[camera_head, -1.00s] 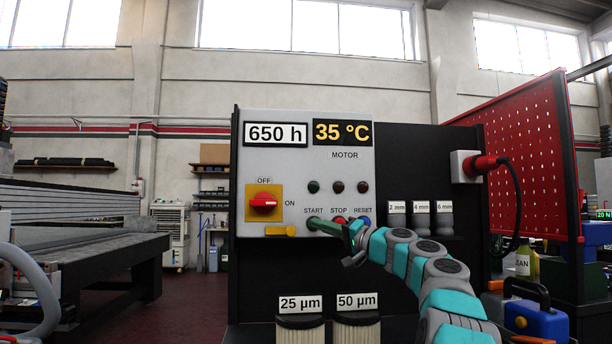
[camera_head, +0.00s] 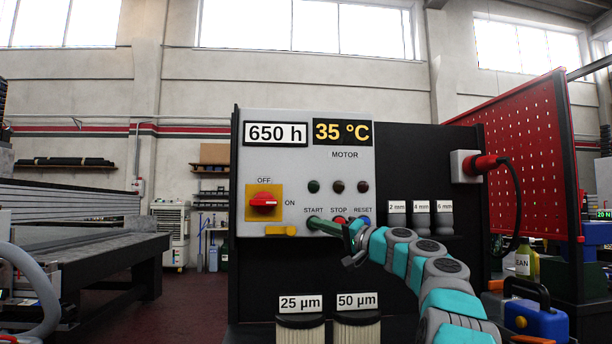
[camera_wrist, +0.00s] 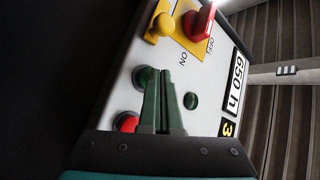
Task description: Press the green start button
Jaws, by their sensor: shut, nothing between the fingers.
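The green start button (camera_wrist: 143,78) sits on the grey control panel (camera_head: 300,165), under the START label. In the wrist view it shows just left of my fingers, partly covered by them. My gripper (camera_head: 316,222) is shut and empty, its green fingers pointing at the panel at the START label. In the wrist view its fingertips (camera_wrist: 161,71) lie beside the button.
The red STOP button (camera_wrist: 127,122) is close to my fingers, with the blue RESET button (camera_head: 365,221) beyond. A red rotary switch (camera_head: 263,204) and a yellow part (camera_head: 281,231) are left of START. Dark indicator lamps (camera_head: 314,187) sit above. Labelled filters (camera_head: 300,333) stand below.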

